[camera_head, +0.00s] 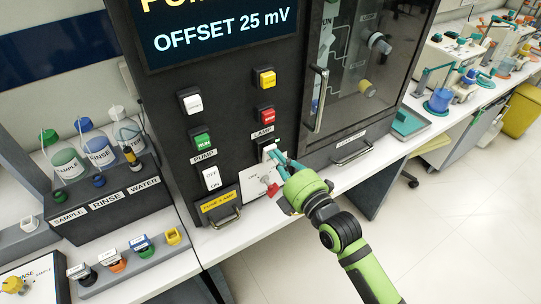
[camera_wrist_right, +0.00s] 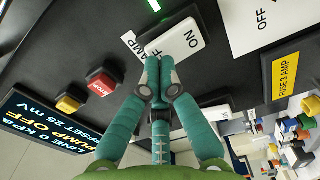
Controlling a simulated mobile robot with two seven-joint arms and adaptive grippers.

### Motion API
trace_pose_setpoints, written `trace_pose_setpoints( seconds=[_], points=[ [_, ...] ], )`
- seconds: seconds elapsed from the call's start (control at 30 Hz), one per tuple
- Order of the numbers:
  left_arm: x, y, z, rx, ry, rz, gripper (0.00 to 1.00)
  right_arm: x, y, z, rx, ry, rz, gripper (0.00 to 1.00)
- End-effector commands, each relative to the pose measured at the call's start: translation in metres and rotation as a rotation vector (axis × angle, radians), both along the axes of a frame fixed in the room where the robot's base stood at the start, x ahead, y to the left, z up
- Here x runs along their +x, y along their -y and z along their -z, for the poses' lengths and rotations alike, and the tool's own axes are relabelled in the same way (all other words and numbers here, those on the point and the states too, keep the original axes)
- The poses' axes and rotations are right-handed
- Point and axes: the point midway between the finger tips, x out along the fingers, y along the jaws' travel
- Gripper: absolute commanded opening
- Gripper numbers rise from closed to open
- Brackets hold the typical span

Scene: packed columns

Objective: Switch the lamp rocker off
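The lamp rocker (camera_head: 268,150) is a white switch under the LAMP label on the dark panel. In the right wrist view, the rocker (camera_wrist_right: 178,38) shows ON on its lower end. My right gripper (camera_head: 279,158) reaches it from the right. My left gripper is in neither view.
The red STOP button (camera_head: 266,114) and a yellow button (camera_head: 265,79) sit above the rocker. The pump rocker (camera_head: 212,178) is to its left. A red knob (camera_head: 272,189) is just below my right gripper. A glass-door handle (camera_head: 320,100) stands out to the right.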

Motion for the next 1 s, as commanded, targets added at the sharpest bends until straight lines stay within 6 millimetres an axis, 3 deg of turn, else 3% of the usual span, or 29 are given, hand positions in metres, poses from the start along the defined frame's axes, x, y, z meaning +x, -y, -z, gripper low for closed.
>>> trace_pose_setpoints(
  seconds=[0.8, 1.0],
  points=[
    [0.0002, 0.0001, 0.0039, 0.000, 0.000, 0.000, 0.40, 0.0099, -0.0076, 0.0006, 0.000, -0.001, -0.001, 0.00],
    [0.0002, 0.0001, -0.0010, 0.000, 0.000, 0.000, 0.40, 0.0049, -0.0035, -0.0003, -0.002, -0.002, 0.000, 0.00]
  ],
)
